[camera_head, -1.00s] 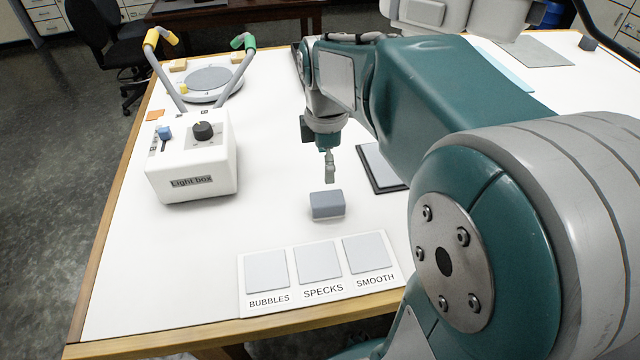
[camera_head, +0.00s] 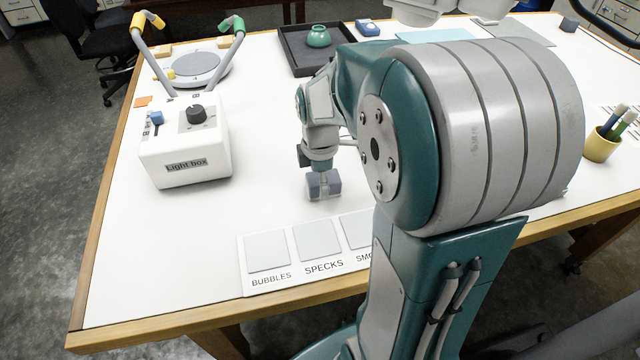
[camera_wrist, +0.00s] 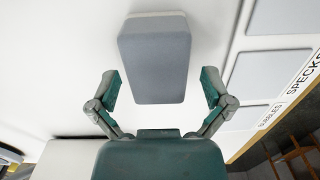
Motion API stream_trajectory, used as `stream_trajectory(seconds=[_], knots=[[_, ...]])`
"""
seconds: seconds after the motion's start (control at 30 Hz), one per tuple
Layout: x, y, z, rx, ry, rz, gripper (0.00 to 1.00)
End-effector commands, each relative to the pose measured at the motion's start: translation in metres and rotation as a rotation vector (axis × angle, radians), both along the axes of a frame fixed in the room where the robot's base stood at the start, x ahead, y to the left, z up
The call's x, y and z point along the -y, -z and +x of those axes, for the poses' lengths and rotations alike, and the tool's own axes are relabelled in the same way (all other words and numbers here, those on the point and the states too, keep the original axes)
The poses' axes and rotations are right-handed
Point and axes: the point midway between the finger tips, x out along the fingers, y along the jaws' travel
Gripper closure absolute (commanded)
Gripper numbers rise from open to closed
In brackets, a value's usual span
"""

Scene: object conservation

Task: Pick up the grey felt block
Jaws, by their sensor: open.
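The grey felt block (camera_head: 323,186) lies on the white table top, behind the labelled card and to the right of the light box. In the wrist view the block (camera_wrist: 154,58) shows large, its near end between the open fingers. My gripper (camera_wrist: 162,90) is open, with a gap between each finger and the block's sides. In the head view my gripper (camera_head: 323,178) points down at the block and partly covers it.
A white light box (camera_head: 185,150) stands to the left. A card with grey pads marked BUBBLES, SPECKS and SMOOTH (camera_head: 292,270) lies in front. A dark tray (camera_head: 290,62) with a green bowl (camera_head: 318,36) is at the back. A yellow pen cup (camera_head: 599,147) stands right.

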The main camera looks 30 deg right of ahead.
Motion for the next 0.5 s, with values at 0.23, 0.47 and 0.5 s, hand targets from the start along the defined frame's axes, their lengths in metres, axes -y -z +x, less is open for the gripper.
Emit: stream_trajectory(seconds=[0.23,0.47,0.5], knots=[[0.0029,-0.0002,0.0002,0.0,0.002,0.003,0.49],[0.0006,0.0001,-0.0002,-0.001,0.001,0.0,0.81],[0.0004,0.0002,-0.0003,-0.002,0.001,0.001,0.81]])
